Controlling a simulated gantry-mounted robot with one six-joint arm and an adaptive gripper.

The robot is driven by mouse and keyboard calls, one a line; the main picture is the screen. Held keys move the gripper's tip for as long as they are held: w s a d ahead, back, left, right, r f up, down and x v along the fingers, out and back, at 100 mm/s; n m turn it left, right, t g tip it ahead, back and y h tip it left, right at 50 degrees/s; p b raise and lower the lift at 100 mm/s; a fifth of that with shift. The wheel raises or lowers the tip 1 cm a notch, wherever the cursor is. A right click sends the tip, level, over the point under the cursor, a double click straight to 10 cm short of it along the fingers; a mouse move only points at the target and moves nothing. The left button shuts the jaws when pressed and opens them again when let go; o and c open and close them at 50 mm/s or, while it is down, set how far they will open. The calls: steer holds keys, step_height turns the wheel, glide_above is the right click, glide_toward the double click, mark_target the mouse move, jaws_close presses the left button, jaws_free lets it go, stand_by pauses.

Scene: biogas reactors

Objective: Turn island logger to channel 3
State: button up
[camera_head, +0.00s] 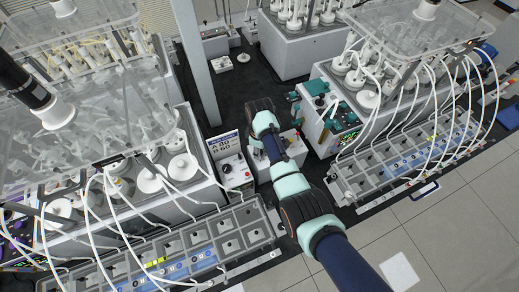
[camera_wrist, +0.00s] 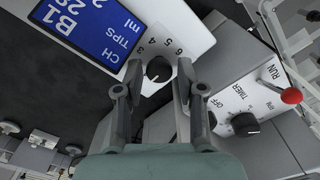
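In the wrist view the logger has a blue display (camera_wrist: 88,22) reading B1, CH, TIPS and ml, partly cut off by the frame. Beside it, a white panel (camera_wrist: 186,34) carries a black round channel knob (camera_wrist: 158,69) with numbers up to 6 around it. I cannot tell which number the knob points to. My gripper (camera_wrist: 154,88) is open, with one finger on each side of the knob's near side in the picture. I cannot tell whether the fingers touch it.
Right of the logger in the wrist view is a timer box (camera_wrist: 236,105) with a black dial (camera_wrist: 245,124) and a red-knobbed lever (camera_wrist: 291,96). In the head view another display box (camera_head: 224,147) stands left of my arm. Reactor benches with trays (camera_head: 172,246) and hoses flank both sides.

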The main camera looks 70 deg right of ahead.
jaws_close()
steer(key=shift+m, duration=0.3)
steer(key=m+p, duration=0.1)
steer(key=m, duration=0.1)
steer(key=shift+r+m, duration=0.1)
steer(key=shift+m, duration=0.2)
steer(key=m+p, duration=0.1)
steer(key=m, duration=0.3)
steer(key=shift+m, duration=0.3)
steer(key=m+p, duration=0.1)
steer(key=m, duration=0.3)
steer(key=shift+m, duration=2)
